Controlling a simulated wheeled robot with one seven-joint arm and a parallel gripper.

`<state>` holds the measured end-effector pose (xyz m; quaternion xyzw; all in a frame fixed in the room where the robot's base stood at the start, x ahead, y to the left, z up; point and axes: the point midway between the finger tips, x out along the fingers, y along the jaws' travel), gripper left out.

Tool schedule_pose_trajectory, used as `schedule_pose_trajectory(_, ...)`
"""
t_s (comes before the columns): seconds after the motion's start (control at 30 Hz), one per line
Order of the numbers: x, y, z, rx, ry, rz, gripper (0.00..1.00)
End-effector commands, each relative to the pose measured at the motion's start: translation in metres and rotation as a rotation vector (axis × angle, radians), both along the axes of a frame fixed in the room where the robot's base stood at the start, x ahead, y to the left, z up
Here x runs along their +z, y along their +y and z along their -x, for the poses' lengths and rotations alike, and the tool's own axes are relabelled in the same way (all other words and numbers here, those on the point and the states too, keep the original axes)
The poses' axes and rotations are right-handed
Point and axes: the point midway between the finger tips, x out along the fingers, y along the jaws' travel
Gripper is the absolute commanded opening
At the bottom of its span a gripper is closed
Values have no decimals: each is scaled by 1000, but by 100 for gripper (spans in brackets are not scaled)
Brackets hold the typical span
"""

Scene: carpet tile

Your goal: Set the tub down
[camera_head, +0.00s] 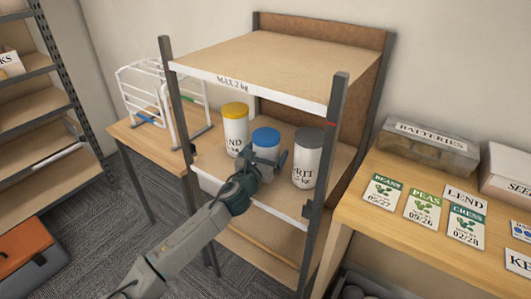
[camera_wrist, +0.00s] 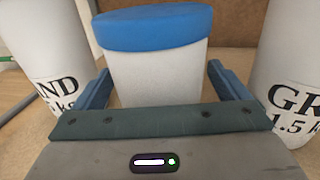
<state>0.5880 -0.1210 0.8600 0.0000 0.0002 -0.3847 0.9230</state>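The tub (camera_head: 265,151) is white with a blue lid and is upright at the middle shelf of the rack. It also shows in the wrist view (camera_wrist: 155,75), centred between the blue fingers of my gripper (camera_wrist: 158,82). The fingers meet its two sides, so my gripper looks shut on it. In the head view my gripper (camera_head: 262,166) is in front of the tub. The tub's base is hidden, so I cannot tell whether it touches the shelf (camera_head: 212,160).
A yellow-lidded canister (camera_head: 235,128) stands left of the tub, and a white canister (camera_head: 307,160) stands close on the right. The upper shelf (camera_head: 265,62) is empty, and posts flank the rack. A wire rack (camera_head: 140,88) is left; a table (camera_head: 400,215) with cards is right.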

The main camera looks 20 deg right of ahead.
Motion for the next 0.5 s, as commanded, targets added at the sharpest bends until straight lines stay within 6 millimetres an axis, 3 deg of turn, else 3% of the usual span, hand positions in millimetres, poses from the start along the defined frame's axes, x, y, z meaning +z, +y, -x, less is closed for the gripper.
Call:
schedule_pose_trajectory(0.23, 2, 5, 4, 2, -1, -1, 95)
schedule_pose_trajectory(0.5, 2, 35, 31, 5, -1, -1, 95)
